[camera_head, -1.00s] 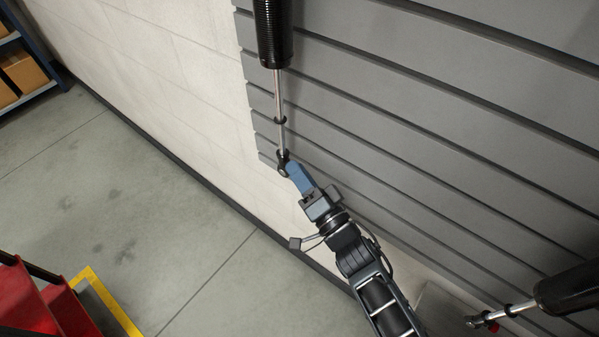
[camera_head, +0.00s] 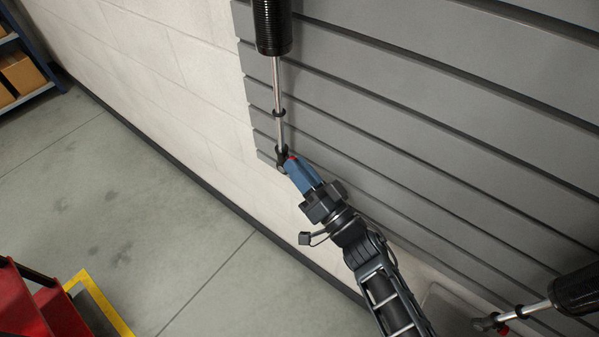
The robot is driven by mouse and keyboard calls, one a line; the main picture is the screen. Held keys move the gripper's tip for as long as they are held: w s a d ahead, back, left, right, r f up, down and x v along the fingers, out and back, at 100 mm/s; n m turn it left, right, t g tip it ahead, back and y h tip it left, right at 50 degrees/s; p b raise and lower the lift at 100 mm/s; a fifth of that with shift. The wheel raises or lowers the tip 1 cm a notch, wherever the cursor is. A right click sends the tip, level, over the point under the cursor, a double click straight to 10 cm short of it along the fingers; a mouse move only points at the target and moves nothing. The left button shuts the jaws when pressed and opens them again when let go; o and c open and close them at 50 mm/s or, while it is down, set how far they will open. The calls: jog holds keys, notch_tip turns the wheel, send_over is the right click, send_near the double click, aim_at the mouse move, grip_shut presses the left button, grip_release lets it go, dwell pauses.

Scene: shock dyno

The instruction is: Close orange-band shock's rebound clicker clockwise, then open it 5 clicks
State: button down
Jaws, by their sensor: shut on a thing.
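A shock hangs against the grey slatted wall, with a black body (camera_head: 272,28) at the top and a bright rod (camera_head: 278,88) running down to a dark end eye (camera_head: 283,158). No orange band shows on the part in view. A small red knob (camera_head: 291,158) sits beside the end eye. My gripper (camera_head: 294,163), with blue fingers, reaches up from the lower right and is shut on the red knob, which its fingertips partly hide. A second shock (camera_head: 577,290) shows at the lower right, with a red knob (camera_head: 504,330) near its end eye.
The grey slatted panel (camera_head: 430,110) lies close behind the shocks and my gripper. A red object (camera_head: 35,305) with a yellow floor line (camera_head: 100,300) is at the lower left. A shelf with boxes (camera_head: 20,72) stands at the upper left. The floor between is clear.

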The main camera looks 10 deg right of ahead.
jog(key=shift+f+n+y, duration=0.1)
jog(key=shift+n+y, duration=0.3)
jog(key=shift+n, duration=0.8)
jog(key=c, duration=1)
grip_release()
jog(key=shift+o, duration=0.2)
jog(key=v, duration=0.7)
jog(key=shift+s+d+b, duration=0.25)
jog(key=shift+d+b, duration=0.05)
jog(key=shift+b, duration=0.15)
